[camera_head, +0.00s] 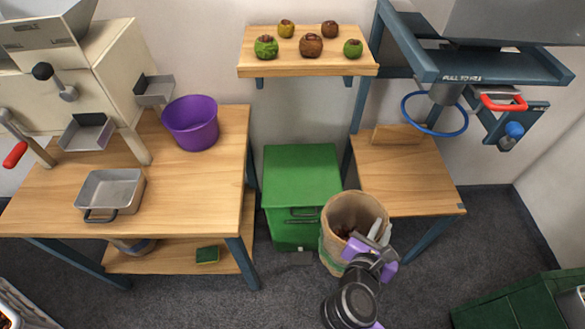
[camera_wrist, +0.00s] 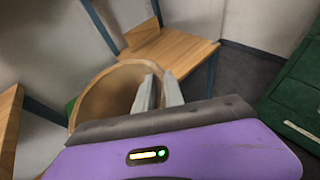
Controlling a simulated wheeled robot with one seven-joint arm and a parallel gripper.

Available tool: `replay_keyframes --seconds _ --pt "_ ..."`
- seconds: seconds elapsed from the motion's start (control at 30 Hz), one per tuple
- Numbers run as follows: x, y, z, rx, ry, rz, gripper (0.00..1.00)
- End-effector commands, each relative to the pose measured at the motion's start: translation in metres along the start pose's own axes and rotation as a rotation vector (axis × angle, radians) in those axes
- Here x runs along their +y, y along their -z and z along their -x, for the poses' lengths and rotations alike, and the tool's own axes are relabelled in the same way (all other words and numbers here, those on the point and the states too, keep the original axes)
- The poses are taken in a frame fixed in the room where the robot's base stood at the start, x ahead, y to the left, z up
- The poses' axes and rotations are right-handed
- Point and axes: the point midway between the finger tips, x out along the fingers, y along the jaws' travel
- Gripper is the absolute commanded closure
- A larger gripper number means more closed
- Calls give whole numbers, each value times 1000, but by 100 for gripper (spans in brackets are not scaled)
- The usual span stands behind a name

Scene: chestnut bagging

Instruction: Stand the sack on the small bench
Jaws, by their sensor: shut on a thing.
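The sack (camera_head: 333,246) is an open-topped tan bag with a green band low on its side. It stands upright in front of the green cabinet, left of the small bench, with some dark brown contents inside. I cannot tell whether its base touches the floor. My gripper (camera_head: 378,236) is shut on the right side of the sack's rim. In the wrist view the grey fingertips (camera_wrist: 160,92) pinch the rim of the sack (camera_wrist: 100,98). The small bench (camera_head: 410,180) has a wooden top and blue-grey legs; its top (camera_wrist: 185,52) also shows in the wrist view.
A blue ring (camera_head: 433,131) hangs from a hopper above the bench. A small wooden board (camera_head: 396,134) stands at the bench's back. A green cabinet (camera_head: 301,175) stands behind the sack. The bench's front and middle are clear. A purple bucket (camera_head: 191,125) is on the left table.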

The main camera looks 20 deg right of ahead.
Motion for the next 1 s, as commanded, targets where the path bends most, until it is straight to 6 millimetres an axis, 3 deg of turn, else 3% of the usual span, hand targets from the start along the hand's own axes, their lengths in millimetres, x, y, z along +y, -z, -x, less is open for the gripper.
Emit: replay_keyframes --seconds 0.3,0.5,1.0 --pt "50 43 12 14 -416 171 100" --pt "72 59 20 20 -615 250 100" --pt "90 70 24 32 -784 316 100"
